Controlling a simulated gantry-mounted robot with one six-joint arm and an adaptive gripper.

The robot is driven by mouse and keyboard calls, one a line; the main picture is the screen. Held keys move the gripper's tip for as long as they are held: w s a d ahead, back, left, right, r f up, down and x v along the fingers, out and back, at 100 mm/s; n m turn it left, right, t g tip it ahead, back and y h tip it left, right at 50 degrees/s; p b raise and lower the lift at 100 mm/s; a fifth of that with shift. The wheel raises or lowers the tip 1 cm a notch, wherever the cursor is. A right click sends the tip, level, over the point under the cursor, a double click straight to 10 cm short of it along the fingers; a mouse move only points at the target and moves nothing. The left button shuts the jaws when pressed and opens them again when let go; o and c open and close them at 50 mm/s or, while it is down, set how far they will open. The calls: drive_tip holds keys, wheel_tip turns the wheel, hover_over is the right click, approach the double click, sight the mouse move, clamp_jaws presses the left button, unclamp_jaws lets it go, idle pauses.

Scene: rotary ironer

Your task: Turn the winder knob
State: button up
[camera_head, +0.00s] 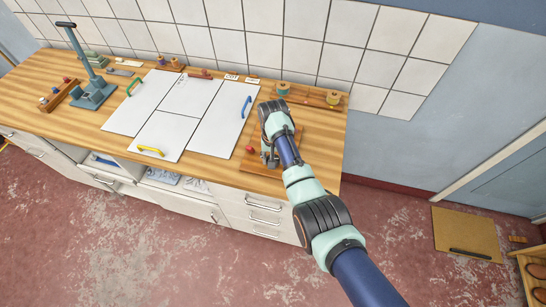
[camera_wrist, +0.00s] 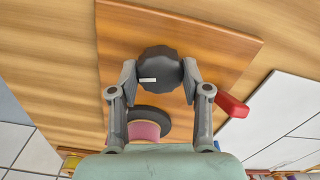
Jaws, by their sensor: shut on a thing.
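The winder knob (camera_wrist: 160,66) is a dark, scalloped round knob with a small white mark on its face, seen in the wrist view. It sits over a wooden base board (camera_wrist: 205,30). My gripper (camera_wrist: 160,80) has one finger on each side of the knob and is shut on it. A pink spool with a dark flange (camera_wrist: 146,128) shows just below the knob, partly hidden by my gripper. A red handle (camera_wrist: 232,105) sticks out at the right of the fingers. In the head view my gripper (camera_head: 268,150) is over the board (camera_head: 262,168) at the counter's right end, and my arm hides the knob.
White panels (camera_head: 215,118) with coloured handles lie on the wooden counter left of my gripper. A rack with spools (camera_head: 310,97) stands behind, near the tiled wall. A blue lever press (camera_head: 92,92) is at the far left. Drawers (camera_head: 262,215) are below the counter.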

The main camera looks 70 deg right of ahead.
drive_tip(key=n+p, duration=0.1)
drive_tip(key=n, duration=0.4)
drive_tip(key=n+p, duration=0.1)
drive_tip(key=n, duration=0.3)
drive_tip(key=shift+n, duration=0.3)
drive_tip(key=n, duration=0.4)
drive_tip(key=shift+n, duration=0.3)
drive_tip(key=n, duration=0.4)
drive_tip(key=shift+n+p, duration=0.3)
drive_tip(key=shift+p, duration=0.05)
drive_tip(key=o, duration=1.1)
drive_tip(key=shift+o, duration=0.2)
